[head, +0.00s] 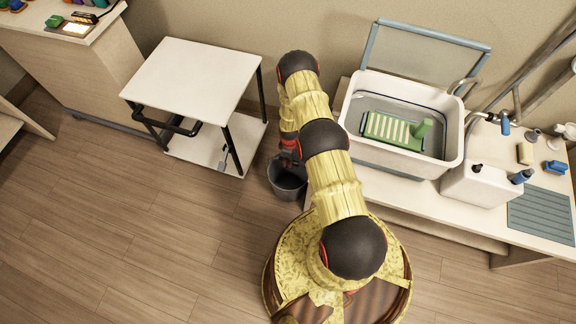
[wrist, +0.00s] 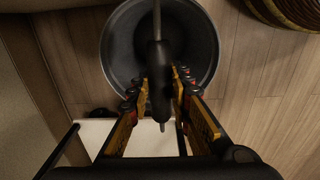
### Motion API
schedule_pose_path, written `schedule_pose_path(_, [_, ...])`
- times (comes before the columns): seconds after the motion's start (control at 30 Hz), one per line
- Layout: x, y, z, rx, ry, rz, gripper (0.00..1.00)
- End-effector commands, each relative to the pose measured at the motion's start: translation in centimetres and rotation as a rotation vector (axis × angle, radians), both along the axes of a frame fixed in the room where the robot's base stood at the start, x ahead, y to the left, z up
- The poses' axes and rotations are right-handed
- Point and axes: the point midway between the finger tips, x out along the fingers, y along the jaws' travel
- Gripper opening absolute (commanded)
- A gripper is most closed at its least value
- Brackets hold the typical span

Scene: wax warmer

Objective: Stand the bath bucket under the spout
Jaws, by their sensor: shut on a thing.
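The dark grey bath bucket (head: 287,184) is upright beside the right side of the white cart, close to my base. My gripper (head: 290,152) is above it, partly hidden by my arm. In the wrist view, my gripper (wrist: 159,86) is shut on the black grip of the handle, with the round bucket (wrist: 118,45) below. I cannot tell whether the bucket's bottom touches the floor. A curved grey pipe (head: 466,84), possibly the spout, is at the right rim of the white basin (head: 358,125).
The white cart (head: 195,75) with a lower shelf (head: 215,150) stands to the left. The wooden floor (head: 130,230) at left is clear.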

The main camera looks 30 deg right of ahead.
Motion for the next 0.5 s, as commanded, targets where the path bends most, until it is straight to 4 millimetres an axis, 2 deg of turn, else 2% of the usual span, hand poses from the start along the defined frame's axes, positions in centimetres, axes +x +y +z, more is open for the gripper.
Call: schedule_pose_path(0.5, [2.6, -3.2, -0.2, -0.001, -0.002, -0.001, 0.0])
